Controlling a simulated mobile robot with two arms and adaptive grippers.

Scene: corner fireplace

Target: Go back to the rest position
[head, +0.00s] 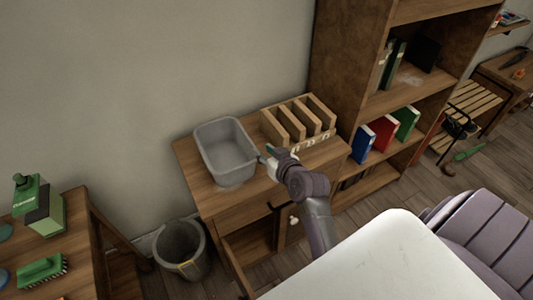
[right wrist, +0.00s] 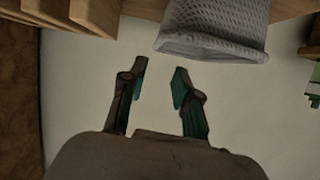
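My right gripper (head: 268,156) reaches over the wooden cabinet (head: 215,197), beside the right rim of a grey basin (head: 228,152). In the right wrist view its two fingers (right wrist: 160,88) are apart with nothing between them, so it is open and empty. The grey basin also shows at the top of that view (right wrist: 213,30), ahead of the fingertips and apart from them. My left gripper does not show in either view.
A wooden slotted rack (head: 298,122) stands on the cabinet, right of the basin. A tall bookshelf (head: 345,60) with several binders is at the right. A grey bin (head: 181,250) stands on the floor. A table (head: 80,245) at left holds a green box (head: 45,212) and brush (head: 42,270).

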